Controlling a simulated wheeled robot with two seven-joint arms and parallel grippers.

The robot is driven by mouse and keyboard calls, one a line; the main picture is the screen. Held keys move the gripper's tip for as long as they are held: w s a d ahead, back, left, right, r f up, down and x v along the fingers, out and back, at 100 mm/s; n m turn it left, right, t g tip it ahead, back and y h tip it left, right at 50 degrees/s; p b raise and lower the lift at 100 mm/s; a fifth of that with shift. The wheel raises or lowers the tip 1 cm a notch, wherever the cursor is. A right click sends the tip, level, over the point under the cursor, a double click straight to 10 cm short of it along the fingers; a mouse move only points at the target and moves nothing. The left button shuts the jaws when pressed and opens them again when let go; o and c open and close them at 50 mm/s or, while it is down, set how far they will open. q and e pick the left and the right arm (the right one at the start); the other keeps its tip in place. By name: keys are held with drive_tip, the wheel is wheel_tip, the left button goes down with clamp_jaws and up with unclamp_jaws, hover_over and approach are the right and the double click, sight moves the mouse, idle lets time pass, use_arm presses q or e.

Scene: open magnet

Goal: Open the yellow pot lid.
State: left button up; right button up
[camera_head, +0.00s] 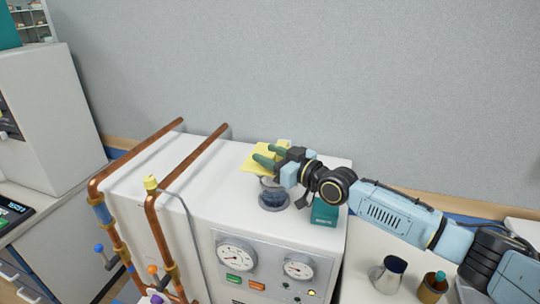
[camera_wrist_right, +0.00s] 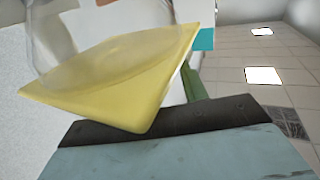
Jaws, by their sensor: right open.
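The yellow lid (camera_head: 253,163) is a flat square plate above the back of a clear round pot (camera_head: 272,197) with dark blue contents, on the white machine top. In the right wrist view the lid (camera_wrist_right: 120,88) looks tilted, with clear rounded glass against it. I cannot tell whether the lid rests fully on the pot. My right gripper (camera_head: 263,154) is open, its dark green fingers overlapping the lid in the head view. Whether they touch it is unclear. The gripper hides part of the lid and pot. My left gripper is not in view.
A teal box (camera_head: 324,213) stands right of the pot, under my right arm. Copper pipes (camera_head: 185,165) run along the machine's left side. Gauges (camera_head: 236,256) are on its front. A metal jug (camera_head: 388,274) and brown bottle (camera_head: 432,287) stand lower right.

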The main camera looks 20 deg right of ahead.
drive_tip(key=shift+c, duration=0.4)
clamp_jaws()
drive_tip(key=shift+r, duration=0.1)
